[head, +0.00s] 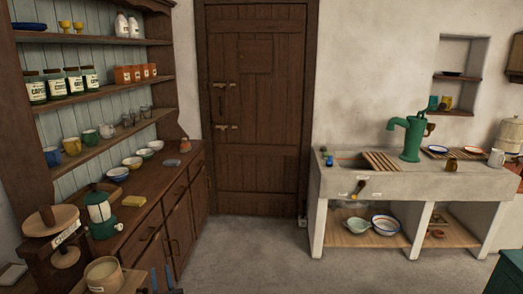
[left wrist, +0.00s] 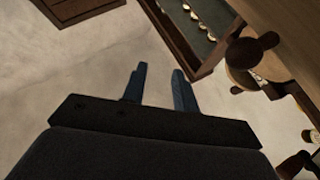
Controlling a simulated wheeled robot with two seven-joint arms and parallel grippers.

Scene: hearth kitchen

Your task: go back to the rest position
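My left gripper (head: 162,279) shows at the bottom edge of the head view, left of the middle, with only its finger ends in the picture. In the left wrist view its two dark blue-grey fingers (left wrist: 159,85) stand apart with nothing between them, over bare floor. The gripper is open and empty. My right gripper is in neither view.
A wooden dresser (head: 178,182) with shelves of jars, mugs and bowls stands on the left. A stone sink (head: 345,183) is on the right. The floor (head: 262,245) between is clear.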

